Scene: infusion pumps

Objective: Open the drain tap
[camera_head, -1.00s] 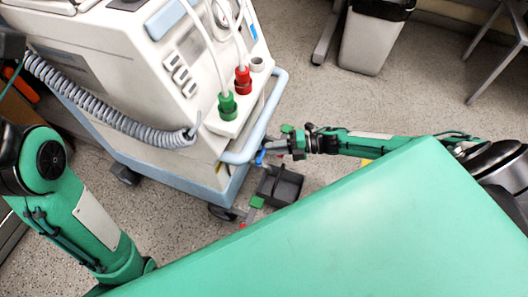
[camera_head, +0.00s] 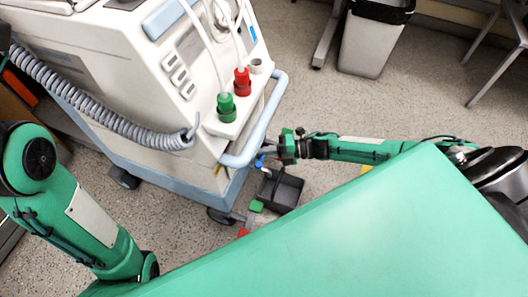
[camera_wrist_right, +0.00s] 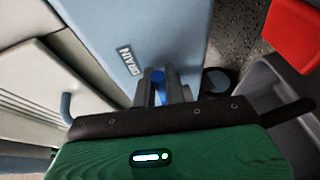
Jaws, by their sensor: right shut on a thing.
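The drain tap is a small blue lever (camera_head: 260,161) low on the front corner of the white and blue machine (camera_head: 140,75). In the right wrist view the blue tap (camera_wrist_right: 158,78) sits between the grey fingers, beside a label reading DRAIN (camera_wrist_right: 131,61) on the pale blue panel. My right gripper (camera_wrist_right: 161,90) is shut on the tap; in the head view it (camera_head: 270,153) comes in from the right, and its fingertips are small there. My left arm shows at the left, but its gripper is not visible.
A dark open tray (camera_head: 279,190) is on the floor below the tap. A coiled grey hose (camera_head: 90,110) hangs along the machine. A pale blue rail (camera_head: 265,125) runs round its front just above my right gripper. A waste bin (camera_head: 374,42) stands behind; the floor between is clear.

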